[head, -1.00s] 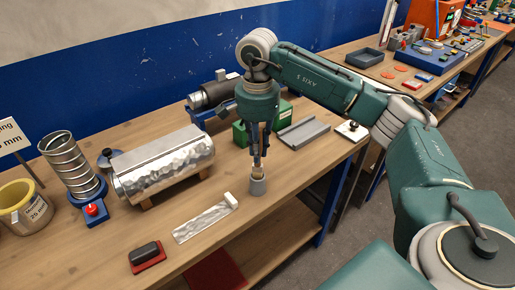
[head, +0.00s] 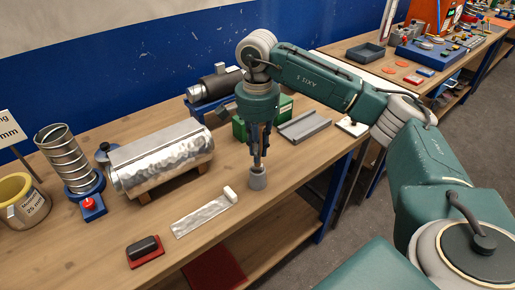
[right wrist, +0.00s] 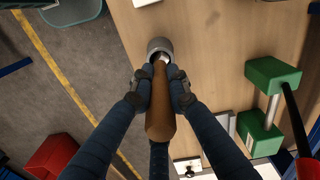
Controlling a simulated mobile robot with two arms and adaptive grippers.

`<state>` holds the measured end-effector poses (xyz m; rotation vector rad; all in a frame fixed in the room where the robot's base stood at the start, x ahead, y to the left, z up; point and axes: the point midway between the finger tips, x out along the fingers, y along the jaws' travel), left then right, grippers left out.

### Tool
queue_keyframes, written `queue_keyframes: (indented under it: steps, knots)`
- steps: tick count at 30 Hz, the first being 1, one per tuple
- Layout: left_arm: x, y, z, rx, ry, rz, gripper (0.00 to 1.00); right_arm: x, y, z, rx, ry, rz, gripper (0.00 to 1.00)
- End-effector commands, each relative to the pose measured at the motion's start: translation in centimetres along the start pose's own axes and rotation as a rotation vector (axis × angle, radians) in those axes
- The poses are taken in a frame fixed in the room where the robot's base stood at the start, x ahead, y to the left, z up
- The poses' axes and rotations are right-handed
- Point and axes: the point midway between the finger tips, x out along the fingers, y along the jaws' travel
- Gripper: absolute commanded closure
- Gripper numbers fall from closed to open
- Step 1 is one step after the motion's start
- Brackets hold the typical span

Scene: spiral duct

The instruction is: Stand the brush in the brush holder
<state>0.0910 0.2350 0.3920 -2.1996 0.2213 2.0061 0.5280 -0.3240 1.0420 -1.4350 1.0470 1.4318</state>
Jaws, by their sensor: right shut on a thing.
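My right gripper (head: 258,155) is shut on the brush and points straight down over the bench. In the right wrist view the brush's wooden handle (right wrist: 160,118) lies between the fingertips (right wrist: 163,88). Its pale far end reaches the mouth of a grey round cup, the brush holder (right wrist: 160,45). The holder also shows in the head view (head: 258,179), upright on the bench directly under the gripper. The brush's lower end is at or inside the holder's mouth; how deep is hidden. My left gripper is not in view.
On the bench (head: 100,262) are a foil strip (head: 203,216), a red-based block (head: 146,250), a shiny duct (head: 165,160), a spiral tube (head: 64,155) and a yellow-rimmed bucket (head: 22,200). A green block (head: 241,130) and grey tray (head: 304,127) stand behind the holder.

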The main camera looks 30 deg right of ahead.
Motion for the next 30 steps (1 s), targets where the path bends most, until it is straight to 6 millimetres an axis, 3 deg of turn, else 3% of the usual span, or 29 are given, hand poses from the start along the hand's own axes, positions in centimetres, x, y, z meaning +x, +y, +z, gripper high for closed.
queue_keyframes:
  steps: [23,24,26,27,30]
  knots:
    - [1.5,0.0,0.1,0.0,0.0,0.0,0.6,2.0,0.0,0.0,0.0,0.0,-0.001,1.0]
    - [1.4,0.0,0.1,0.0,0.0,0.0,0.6,1.9,0.0,0.0,0.0,0.0,-0.001,0.79]
    - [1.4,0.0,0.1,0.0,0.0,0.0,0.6,1.9,0.0,0.0,0.0,0.0,-0.001,0.67]
    - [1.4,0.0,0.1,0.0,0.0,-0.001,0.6,1.9,0.0,0.0,0.0,0.0,-0.001,0.62]
    - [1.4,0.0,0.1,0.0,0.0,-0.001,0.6,1.9,0.0,0.0,0.0,0.0,-0.001,0.62]
